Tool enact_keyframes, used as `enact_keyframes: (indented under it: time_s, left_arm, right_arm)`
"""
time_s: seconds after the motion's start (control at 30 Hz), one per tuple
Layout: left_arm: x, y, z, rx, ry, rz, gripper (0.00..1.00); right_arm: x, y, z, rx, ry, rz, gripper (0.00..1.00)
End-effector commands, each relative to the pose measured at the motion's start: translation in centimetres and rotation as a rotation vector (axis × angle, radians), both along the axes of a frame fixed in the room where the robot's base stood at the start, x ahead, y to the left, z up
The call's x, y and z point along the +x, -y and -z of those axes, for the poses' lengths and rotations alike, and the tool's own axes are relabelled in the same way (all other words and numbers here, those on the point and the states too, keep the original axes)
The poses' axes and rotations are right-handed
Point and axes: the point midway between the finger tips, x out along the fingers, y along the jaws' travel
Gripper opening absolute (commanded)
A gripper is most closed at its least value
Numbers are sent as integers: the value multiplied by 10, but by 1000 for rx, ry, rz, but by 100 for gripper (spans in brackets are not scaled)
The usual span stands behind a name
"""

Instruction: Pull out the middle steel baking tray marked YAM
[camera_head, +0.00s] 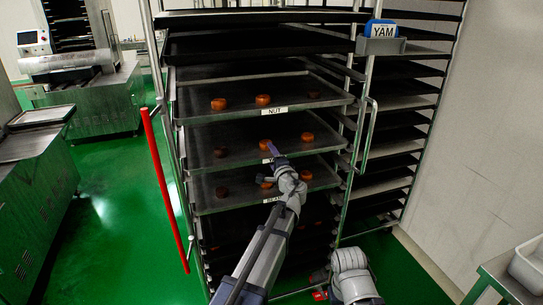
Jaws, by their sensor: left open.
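Three steel trays with brown round pieces sit one above another in the tall rack. The upper tray (235,113) is labelled NUT, and the lower tray (225,206) has a partly covered label that seems to read BEAN. The middle tray (222,164) lies between them; its label is hidden behind my left gripper. My left gripper (271,151) is open at the middle tray's front edge, near its centre; contact cannot be told. A YAM sign (384,31) with a blue object is on the rack's upper right. My right arm is low at right; its gripper (319,285) is unclear.
A red bar (164,187) stands at the rack's left, and a metal handle (370,130) at its right. A second rack (408,110) stands behind, beside the wall. Steel machines are at left. Green floor is open at left.

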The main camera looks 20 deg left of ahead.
Motion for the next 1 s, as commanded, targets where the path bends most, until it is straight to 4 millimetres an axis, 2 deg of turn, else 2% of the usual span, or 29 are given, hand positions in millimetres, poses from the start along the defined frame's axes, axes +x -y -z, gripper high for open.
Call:
enact_keyframes:
  time_s: [0.2, 0.73, 1.0]
  left_arm:
    - [0, 0, 0, 0, 0, 0, 60]
    - [0, 0, 0, 0, 0, 0, 0]
    - [0, 0, 0, 0, 0, 0, 0]
  right_arm:
    - [0, 0, 0, 0, 0, 0, 0]
    - [0, 0, 0, 0, 0, 0, 0]
    - [0, 0, 0, 0, 0, 0, 0]
